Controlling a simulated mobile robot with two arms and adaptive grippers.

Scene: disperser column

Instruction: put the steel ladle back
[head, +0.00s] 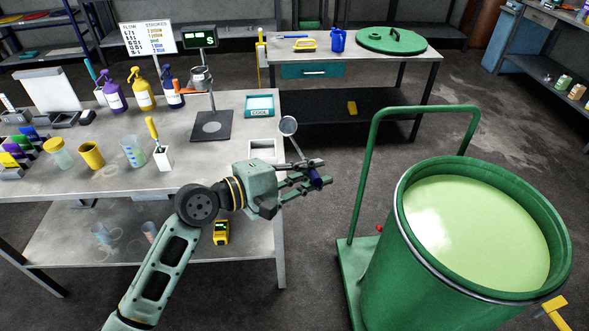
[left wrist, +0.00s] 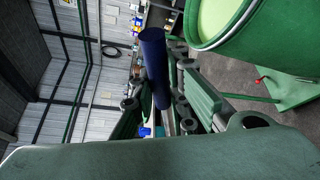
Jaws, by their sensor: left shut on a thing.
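The steel ladle has a round bowl (head: 288,126) at its upper end, a thin shank and a dark blue handle (head: 316,180). My left gripper (head: 308,176) is shut on it near the handle, in the air just right of the near table's right edge. The ladle is tilted, bowl up. In the left wrist view the blue handle (left wrist: 154,65) stands up between the fingers; the bowl cannot be made out there. A white square tray (head: 264,146) sits at the table's right corner, close behind the gripper. My right gripper is not in view.
A green drum (head: 460,290) of pale green liquid stands on a green cart (head: 356,270) at right. The near table (head: 200,178) holds a scale (head: 212,126), spray bottles, cups and a white brush holder (head: 163,159). A back bench (head: 400,52) holds a green lid (head: 391,40).

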